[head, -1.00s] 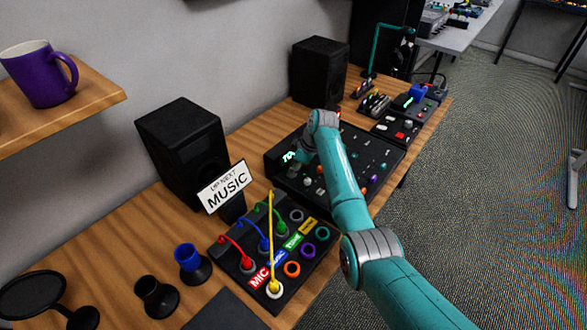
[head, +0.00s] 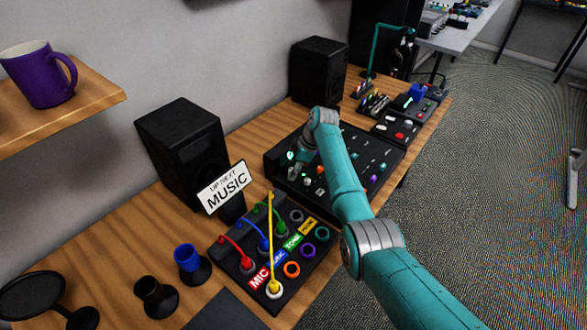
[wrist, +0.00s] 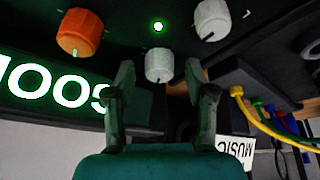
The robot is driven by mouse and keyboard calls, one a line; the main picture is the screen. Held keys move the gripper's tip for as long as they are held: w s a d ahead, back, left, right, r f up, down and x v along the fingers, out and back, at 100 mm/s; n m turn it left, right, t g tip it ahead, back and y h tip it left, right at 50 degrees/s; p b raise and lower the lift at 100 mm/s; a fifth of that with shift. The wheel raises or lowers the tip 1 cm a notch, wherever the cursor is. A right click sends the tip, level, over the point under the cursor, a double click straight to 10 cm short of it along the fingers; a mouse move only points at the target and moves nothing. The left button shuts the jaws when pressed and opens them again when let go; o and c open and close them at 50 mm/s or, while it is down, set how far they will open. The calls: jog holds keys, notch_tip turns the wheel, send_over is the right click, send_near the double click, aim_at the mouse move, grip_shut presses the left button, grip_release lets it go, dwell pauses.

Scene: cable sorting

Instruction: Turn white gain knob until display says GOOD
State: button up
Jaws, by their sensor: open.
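The wrist view looks at the black panel upside down. A white knob (wrist: 159,65) sits between the two fingertips of my gripper (wrist: 159,72), which stand apart with dark gaps on both sides of it. A lit green display (wrist: 50,85) shows large inverted letters that read GOO and part of a last letter, cut by the picture edge. A small green light (wrist: 158,26) glows beside the knob. In the head view my gripper (head: 297,170) is over the left end of the black mixer panel (head: 350,150), and my arm hides part of it.
The cable box (head: 283,262) with colored plugs and a MUSIC sign (head: 225,188) stand left of the mixer. Two black speakers (head: 183,150) stand behind.

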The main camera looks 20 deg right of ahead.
jog(key=v, duration=1.2)
